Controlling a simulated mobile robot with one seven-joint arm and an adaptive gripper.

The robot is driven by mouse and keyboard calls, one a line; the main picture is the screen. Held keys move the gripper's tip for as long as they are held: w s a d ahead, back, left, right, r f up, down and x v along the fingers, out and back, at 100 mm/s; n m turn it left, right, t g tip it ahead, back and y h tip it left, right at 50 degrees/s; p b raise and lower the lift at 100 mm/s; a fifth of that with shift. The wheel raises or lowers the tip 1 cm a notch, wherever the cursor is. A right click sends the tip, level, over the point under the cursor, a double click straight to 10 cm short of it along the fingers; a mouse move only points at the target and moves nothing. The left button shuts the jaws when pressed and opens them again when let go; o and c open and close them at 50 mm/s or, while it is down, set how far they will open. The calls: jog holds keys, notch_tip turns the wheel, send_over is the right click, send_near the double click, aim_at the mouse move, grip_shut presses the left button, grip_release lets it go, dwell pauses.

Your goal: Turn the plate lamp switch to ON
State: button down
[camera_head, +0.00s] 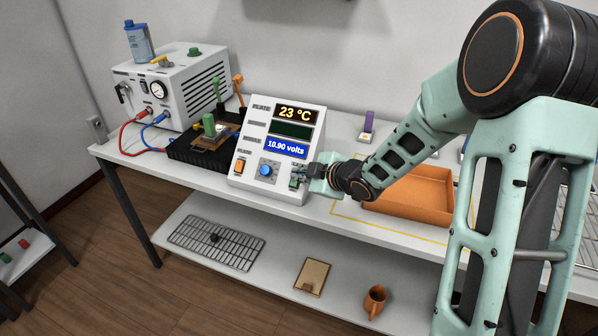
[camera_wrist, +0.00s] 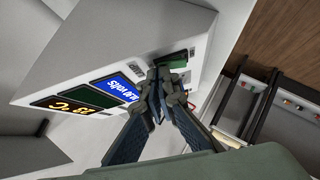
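A white control box (camera_head: 253,140) stands tilted back on the bench. Its lower front carries an orange switch (camera_head: 239,167) at the left, a blue knob (camera_head: 266,170) in the middle and a green switch (camera_head: 293,183) at the right. My gripper (camera_head: 312,178) is at the box's lower right, right by the green switch. In the wrist view, my gripper's fingers (camera_wrist: 165,82) come together at the tips, close to the green switch (camera_wrist: 174,57), partly covering it. Contact cannot be told.
An orange tray (camera_head: 420,190) is to the right.

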jog(key=shift+w+d+f, duration=0.1)
jog(key=shift+w+d, duration=0.05)
jog(key=shift+d, duration=0.25)
